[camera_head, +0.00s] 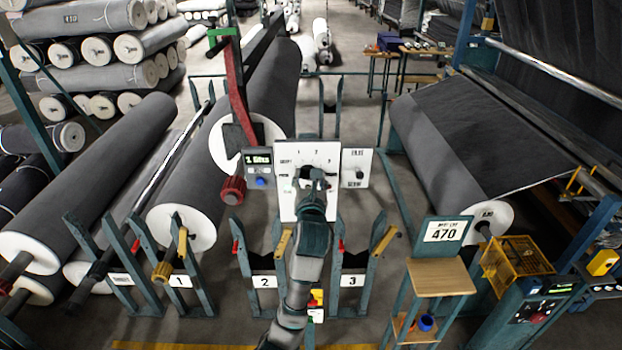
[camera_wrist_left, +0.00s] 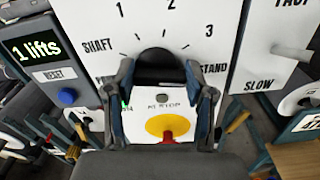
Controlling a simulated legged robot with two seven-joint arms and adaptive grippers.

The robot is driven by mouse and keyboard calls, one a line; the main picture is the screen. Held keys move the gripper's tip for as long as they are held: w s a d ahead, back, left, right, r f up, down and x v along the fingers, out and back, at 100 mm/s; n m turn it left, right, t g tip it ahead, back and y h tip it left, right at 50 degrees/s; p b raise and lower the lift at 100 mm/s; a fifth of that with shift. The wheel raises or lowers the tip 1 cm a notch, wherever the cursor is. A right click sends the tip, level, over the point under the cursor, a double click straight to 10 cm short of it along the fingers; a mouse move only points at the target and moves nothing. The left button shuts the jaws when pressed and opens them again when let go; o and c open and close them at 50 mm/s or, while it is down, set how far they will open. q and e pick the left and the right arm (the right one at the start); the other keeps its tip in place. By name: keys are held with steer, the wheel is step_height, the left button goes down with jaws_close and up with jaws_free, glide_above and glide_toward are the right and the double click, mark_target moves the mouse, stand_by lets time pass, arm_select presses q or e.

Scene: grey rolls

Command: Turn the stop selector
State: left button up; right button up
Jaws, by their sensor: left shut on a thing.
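The stop selector is a black round knob (camera_wrist_left: 160,62) on a white panel (camera_head: 316,154) with marks 1, 2, 3, SHAFT and STAND around it. My left gripper (camera_head: 312,180) reaches up to the panel from below. In the left wrist view, its two fingers (camera_wrist_left: 160,88) stand on either side of the knob and are shut on it. The gripper covers most of the knob in the head view, and I cannot tell which mark it points to. My right gripper is not in view.
Left of the panel is a display (camera_head: 258,160) reading "1 lifts" with a blue RESET button (camera_wrist_left: 67,96). Right of it is a FAST/SLOW switch plate (camera_head: 357,167). Large grey rolls (camera_head: 110,180) flank the panel.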

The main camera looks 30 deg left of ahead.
arm_select(q)
steer(key=shift+a+f+n+b, duration=0.1)
steer(key=shift+n+b, duration=2.8)
steer(key=shift+n, duration=1)
steer(key=o, duration=1.2)
steer(key=shift+c, duration=0.2)
steer(key=shift+w, duration=0.15)
